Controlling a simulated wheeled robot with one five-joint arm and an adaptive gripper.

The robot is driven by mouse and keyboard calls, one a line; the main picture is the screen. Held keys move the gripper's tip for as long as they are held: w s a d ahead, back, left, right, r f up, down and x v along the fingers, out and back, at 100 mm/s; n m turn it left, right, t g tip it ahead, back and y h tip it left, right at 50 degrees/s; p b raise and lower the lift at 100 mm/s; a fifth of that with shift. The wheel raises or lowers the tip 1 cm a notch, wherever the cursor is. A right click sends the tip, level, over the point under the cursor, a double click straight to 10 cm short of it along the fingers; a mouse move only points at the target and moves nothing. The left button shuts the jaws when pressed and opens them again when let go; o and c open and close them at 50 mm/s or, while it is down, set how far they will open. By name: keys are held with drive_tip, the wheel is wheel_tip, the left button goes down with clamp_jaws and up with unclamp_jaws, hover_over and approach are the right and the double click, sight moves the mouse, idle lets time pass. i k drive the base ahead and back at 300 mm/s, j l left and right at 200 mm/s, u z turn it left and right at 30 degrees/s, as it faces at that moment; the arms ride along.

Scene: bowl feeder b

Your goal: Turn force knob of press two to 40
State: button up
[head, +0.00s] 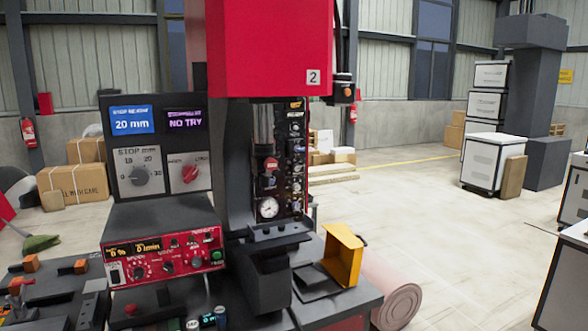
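Press two (270,45) is red, with a "2" plate on its head, and stands in the middle of the head view. A dark strip (296,160) on its column carries several small dials and knobs; their labels are too small to read. A round gauge (268,208) sits beside that strip. Left of the column, a dark box has a grey knob (140,176) under "STOP" and a red knob (190,173) with an unreadable label. I cannot tell which knob is the force knob. My gripper is not in view.
A red control unit (163,254) with several knobs stands in front of the dark box. A yellow guard (342,255) stands at the bench's right. Small tools (30,264) lie at the lower left. Open floor (440,220) lies to the right, before white cabinets (490,165).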

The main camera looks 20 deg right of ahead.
sight(296, 167)
drive_tip(key=i+l, duration=0.45)
drive_tip(key=l, duration=0.15)
drive_tip(key=i+l, duration=0.5)
drive_tip(key=l, duration=0.15)
drive_tip(key=i+l, duration=0.45)
drive_tip(key=l, duration=0.15)
